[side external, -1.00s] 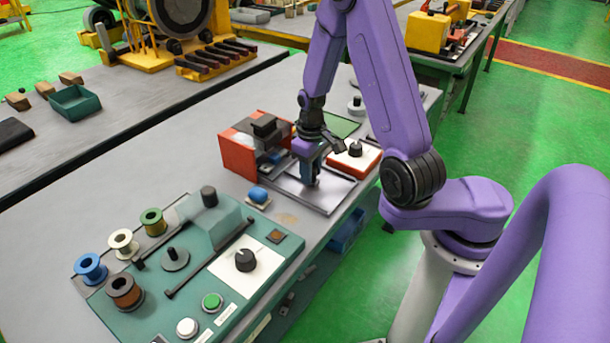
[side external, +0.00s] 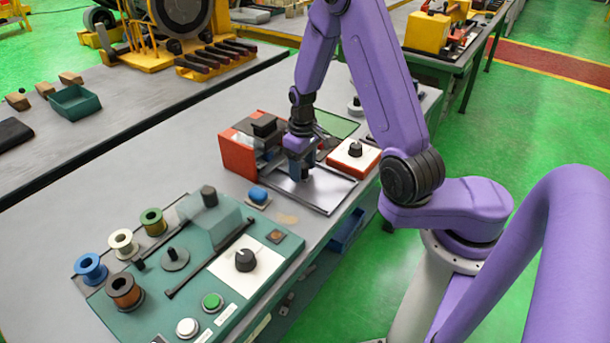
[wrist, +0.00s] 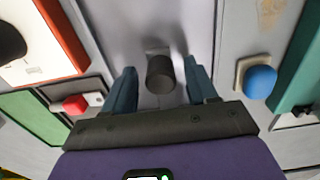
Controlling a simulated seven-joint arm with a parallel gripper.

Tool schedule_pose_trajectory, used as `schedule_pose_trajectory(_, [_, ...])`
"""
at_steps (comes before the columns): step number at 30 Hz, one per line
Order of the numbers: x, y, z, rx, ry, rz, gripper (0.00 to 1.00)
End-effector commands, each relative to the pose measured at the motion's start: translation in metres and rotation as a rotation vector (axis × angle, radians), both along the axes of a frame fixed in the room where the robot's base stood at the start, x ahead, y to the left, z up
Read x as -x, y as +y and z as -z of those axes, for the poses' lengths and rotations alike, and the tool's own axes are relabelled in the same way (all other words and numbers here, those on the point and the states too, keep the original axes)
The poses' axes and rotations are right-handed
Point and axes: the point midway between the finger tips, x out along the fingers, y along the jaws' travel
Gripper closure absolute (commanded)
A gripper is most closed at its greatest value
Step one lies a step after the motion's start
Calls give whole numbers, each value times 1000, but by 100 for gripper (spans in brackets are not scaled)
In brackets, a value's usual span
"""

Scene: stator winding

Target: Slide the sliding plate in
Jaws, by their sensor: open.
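The sliding plate (side external: 322,190) is a flat silver metal sheet lying in front of the orange-red machine block (side external: 238,150). In the wrist view the plate (wrist: 147,22) runs away from my gripper, with a dark cylindrical knob (wrist: 160,75) near its end. The arm hides part of the plate and block in the side view.
A white-topped orange box with a black knob (side external: 355,148) stands close on the right. A blue button (side external: 258,195) sits close at the front left. The green winding panel (side external: 190,260) with spools fills the near bench. A green pad (side external: 338,124) lies behind.

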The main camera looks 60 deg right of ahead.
Motion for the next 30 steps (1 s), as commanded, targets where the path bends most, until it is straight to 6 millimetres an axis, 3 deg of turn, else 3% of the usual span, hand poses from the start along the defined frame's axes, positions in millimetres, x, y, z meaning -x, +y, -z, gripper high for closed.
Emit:
schedule_pose_trajectory(24, [0, 0, -54, 1, -2, 0, 43])
schedule_pose_trajectory(30, [0, 0, -59, 0, 1, 0, 43])
